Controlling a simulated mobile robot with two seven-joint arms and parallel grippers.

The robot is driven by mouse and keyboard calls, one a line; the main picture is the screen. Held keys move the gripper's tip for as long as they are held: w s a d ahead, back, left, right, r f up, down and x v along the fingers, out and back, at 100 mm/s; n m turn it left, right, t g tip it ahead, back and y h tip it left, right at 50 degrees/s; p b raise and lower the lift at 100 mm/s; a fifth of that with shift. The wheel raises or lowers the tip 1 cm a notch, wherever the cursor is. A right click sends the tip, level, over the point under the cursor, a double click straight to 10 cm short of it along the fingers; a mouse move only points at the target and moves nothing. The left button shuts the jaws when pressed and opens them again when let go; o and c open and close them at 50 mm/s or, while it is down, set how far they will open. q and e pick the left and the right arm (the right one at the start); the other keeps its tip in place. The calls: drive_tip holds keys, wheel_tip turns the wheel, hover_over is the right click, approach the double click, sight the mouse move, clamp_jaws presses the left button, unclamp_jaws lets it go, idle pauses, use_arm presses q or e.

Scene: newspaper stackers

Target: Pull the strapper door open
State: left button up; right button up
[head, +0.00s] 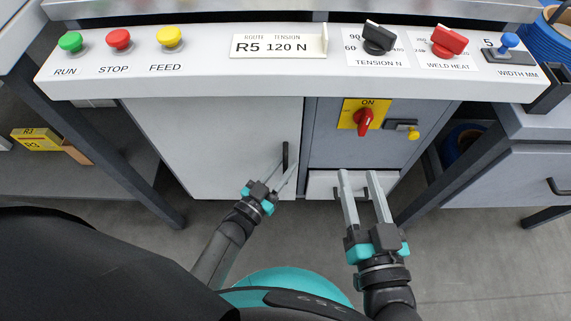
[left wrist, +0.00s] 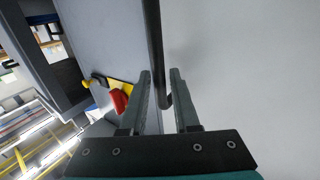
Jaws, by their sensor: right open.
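The strapper door (head: 205,145) is a pale grey panel under the console, and it looks closed. Its black vertical handle (head: 285,156) is on the door's right edge. My left gripper (head: 286,165) is open at the handle. In the left wrist view the handle bar (left wrist: 155,45) runs between the two spread fingers of the left gripper (left wrist: 160,76), with a gap beside it; I cannot tell whether either finger touches it. My right gripper (head: 358,174) is open and empty, in front of a small white drawer (head: 322,185).
The console (head: 210,75) with buttons and knobs overhangs the door. To the door's right is a grey panel (head: 330,135) with a red switch (head: 363,120) on yellow. Dark table legs (head: 150,170) stand at both sides. Grey floor (head: 480,250) is clear at the lower right.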

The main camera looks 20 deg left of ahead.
use_arm(q)
drive_tip(key=shift+w+d, duration=0.1)
drive_tip(key=shift+w, duration=0.15)
clamp_jaws()
idle(1.4)
